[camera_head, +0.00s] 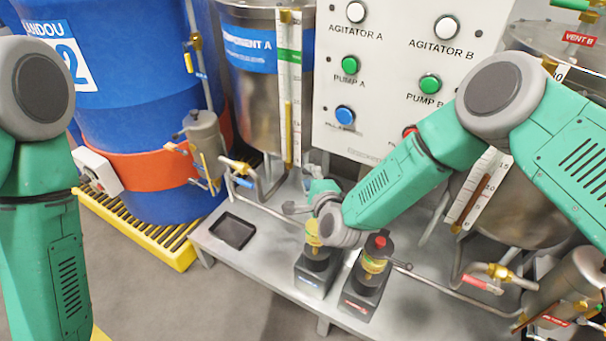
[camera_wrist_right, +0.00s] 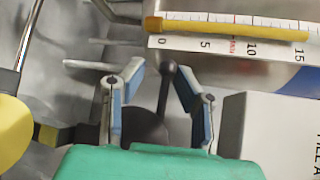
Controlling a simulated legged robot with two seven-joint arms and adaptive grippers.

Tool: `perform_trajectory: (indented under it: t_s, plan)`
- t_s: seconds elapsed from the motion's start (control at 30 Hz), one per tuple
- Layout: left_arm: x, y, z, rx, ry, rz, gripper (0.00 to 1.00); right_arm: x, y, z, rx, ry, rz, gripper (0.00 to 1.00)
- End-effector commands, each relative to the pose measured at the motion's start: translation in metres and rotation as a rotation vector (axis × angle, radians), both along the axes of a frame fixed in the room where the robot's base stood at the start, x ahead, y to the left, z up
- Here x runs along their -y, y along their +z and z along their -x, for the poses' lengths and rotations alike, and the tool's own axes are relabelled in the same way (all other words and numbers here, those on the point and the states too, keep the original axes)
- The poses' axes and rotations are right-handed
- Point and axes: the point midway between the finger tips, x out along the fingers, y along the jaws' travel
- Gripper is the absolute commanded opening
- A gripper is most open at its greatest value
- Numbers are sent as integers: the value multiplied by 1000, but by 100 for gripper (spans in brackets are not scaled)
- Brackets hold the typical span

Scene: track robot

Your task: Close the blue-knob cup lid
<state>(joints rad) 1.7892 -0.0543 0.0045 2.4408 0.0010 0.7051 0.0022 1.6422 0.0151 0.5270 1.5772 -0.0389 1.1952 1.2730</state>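The cup on the blue-labelled base (camera_head: 312,281) stands at the front of the metal bench, with yellow on its body. My right wrist covers its top, so its blue knob and lid are hidden in the head view. My right gripper (camera_head: 294,208) reaches just behind it. In the right wrist view the same gripper (camera_wrist_right: 160,80) is open, its blue-padded fingers apart. A dark rod with a rounded end (camera_wrist_right: 168,70) stands between the fingers, above a dark round part (camera_wrist_right: 140,126); contact cannot be told. My left arm is at the left edge; its gripper is out of view.
A red-knob cup (camera_head: 376,258) stands close to the right. A black tray (camera_head: 232,231) lies on the metal bench (camera_head: 262,254) to the left. Behind are the Agitator and Pump button panel (camera_head: 385,130), a steel tank and pipes. A blue drum (camera_head: 135,120) stands left.

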Motion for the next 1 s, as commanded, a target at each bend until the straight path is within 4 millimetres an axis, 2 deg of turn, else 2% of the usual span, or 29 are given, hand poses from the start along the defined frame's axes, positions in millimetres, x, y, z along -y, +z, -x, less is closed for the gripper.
perform_trajectory:
  t_s: [0.33, 0.47, 0.57, 0.8, 1.0]
  plan:
    - [0, 1, 1, 3, -1, 0, 89, -7, 3, 0, 5, 6, 3, 28]
    - [0, 1, 2, 3, 0, 1, 89, -5, 5, 9, 4, 6, 3, 28]
    - [0, 1, 2, 3, 0, 0, 89, 0, 9, 25, 3, 6, 1, 28]
    - [1, 1, 2, 3, 0, -2, 89, 16, 20, 74, 0, 4, -4, 28]
    - [0, 1, 1, 3, 0, 0, 89, 23, 26, 103, 0, 3, -2, 28]
